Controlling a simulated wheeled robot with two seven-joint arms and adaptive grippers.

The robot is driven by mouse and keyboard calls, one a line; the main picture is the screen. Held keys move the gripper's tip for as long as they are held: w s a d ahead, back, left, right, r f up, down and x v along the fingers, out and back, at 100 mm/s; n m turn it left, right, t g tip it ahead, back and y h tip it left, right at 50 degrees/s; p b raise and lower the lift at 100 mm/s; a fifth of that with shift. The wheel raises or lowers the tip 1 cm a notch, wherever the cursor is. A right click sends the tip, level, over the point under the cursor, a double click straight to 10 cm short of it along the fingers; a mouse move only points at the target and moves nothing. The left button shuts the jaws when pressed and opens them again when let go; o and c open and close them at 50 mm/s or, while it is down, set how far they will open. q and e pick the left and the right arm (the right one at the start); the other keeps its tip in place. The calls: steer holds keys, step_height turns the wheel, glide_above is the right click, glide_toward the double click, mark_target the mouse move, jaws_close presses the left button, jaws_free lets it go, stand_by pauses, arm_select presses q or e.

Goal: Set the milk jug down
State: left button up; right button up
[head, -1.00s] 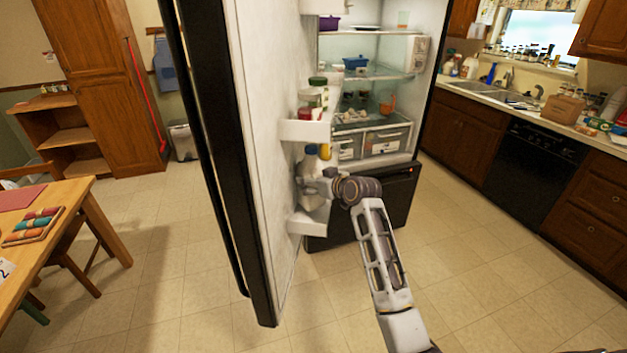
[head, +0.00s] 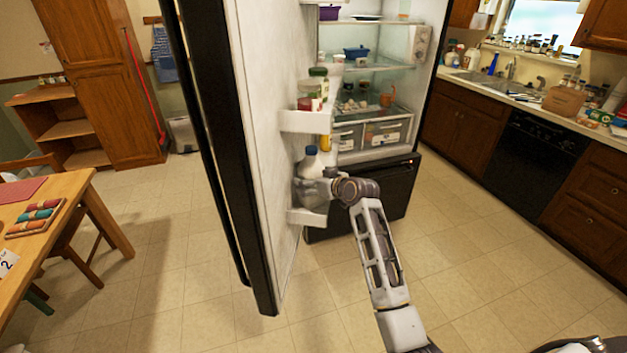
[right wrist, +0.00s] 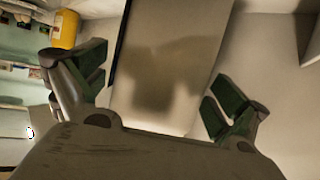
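The milk jug (head: 311,165), pale with a blue cap, stands upright at the lower bin (head: 306,217) of the open fridge door. My right gripper (head: 318,188) is at the jug's body, with its fingers mostly hidden in the head view. In the right wrist view its two dark green finger pads (right wrist: 165,90) are spread wide, one on each side of a pale surface that looks like the jug (right wrist: 165,60). A gap shows beside each pad. The bin rim hides the jug's base. My left gripper is out of view.
The open fridge door (head: 240,130) stands left of my arm. The fridge drawer front (head: 385,190) is behind my arm. Open floor lies around.

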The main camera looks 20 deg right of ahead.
steer(key=shift+s, duration=0.1)
stand_by(0.3)
steer(key=b+v, duration=0.1)
steer(key=v, duration=1)
steer(key=shift+s+d+r, duration=0.15)
steer(key=shift+s+d, duration=0.05)
steer(key=shift+s, duration=0.1)
steer(key=shift+d, duration=0.1)
stand_by(0.6)
